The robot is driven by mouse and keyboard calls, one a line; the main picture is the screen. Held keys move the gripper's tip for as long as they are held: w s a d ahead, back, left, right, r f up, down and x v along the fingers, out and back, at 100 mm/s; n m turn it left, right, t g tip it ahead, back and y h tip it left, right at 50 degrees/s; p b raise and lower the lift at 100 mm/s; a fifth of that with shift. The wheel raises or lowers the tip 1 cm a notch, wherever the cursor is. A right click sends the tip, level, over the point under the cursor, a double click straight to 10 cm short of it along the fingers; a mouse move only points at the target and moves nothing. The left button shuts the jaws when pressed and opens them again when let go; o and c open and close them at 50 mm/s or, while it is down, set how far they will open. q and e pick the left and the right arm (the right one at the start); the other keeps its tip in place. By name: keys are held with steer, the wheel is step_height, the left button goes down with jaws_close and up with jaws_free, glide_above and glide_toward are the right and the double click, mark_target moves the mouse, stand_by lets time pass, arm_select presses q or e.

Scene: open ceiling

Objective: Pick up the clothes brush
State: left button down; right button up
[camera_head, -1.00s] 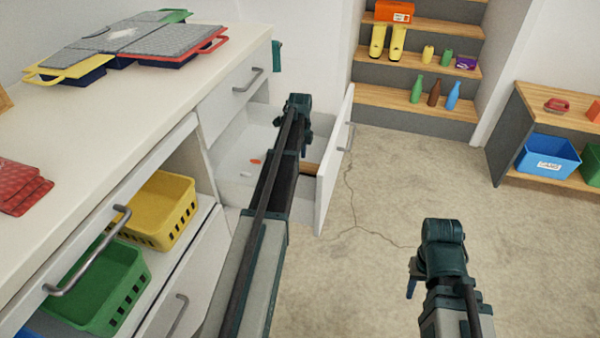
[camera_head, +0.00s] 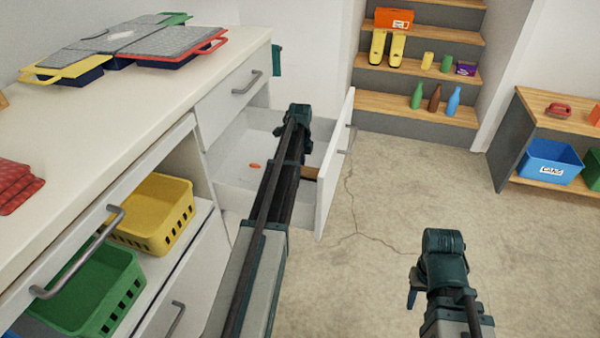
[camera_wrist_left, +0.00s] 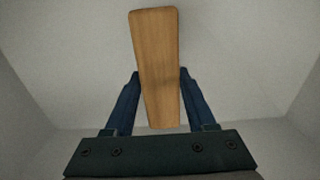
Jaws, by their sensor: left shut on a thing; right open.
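The clothes brush (camera_wrist_left: 157,60) shows in the left wrist view as a long, flat wooden piece between my left gripper's blue fingers. My left gripper (camera_wrist_left: 160,85) is shut on it, inside a pale, walled space. In the head view, a brown wooden piece (camera_head: 310,172) shows inside the open white drawer, beside my left arm; it looks like the brush, mostly hidden by the arm. My left fingertips are hidden there. My right gripper (camera_head: 412,297) is open over the floor at the lower right, with only a blue finger part showing.
The open drawer's front panel (camera_head: 335,165) stands just right of my left arm. A small orange item (camera_head: 255,165) lies in the drawer. The white counter (camera_head: 110,110) and yellow basket (camera_head: 155,225) are left. Open floor (camera_head: 380,210) lies right of the drawer.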

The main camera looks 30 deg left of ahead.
arm_select(q)
steer(key=shift+r, duration=0.15)
step_height(320, 180, up, 10)
steer(key=p, duration=1)
steer(key=c, duration=0.7)
jaws_free()
steer(key=shift+c, duration=0.2)
steer(key=c, duration=0.7)
